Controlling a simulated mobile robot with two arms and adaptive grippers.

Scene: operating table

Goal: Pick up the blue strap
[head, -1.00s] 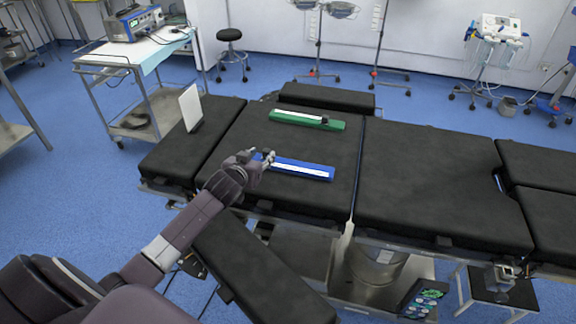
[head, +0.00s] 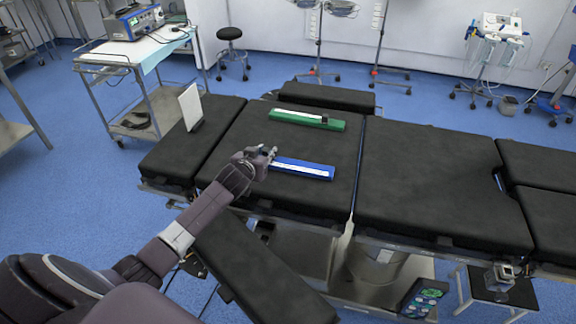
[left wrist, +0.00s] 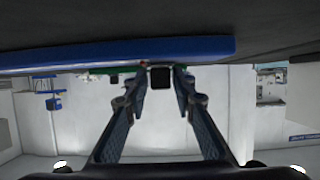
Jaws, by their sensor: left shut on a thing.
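The blue strap (head: 310,171) is a long blue bar with a white strip on top. It lies on the black operating table (head: 300,204). My left gripper (head: 268,154) is at its left end and hides that end. In the left wrist view, the blue strap (left wrist: 150,50) spans the upper left, close to the fingertips. My left gripper (left wrist: 161,74) has its fingers on both sides of a small black block (left wrist: 161,80), which looks like the strap's buckle, and is shut on it. My right gripper is not in view.
A green strap (head: 290,117) with a black buckle lies behind the blue one. A white panel (head: 190,107) stands on the table's left section. The table's right section (head: 430,180) is bare. A trolley (head: 128,62) stands at the back left.

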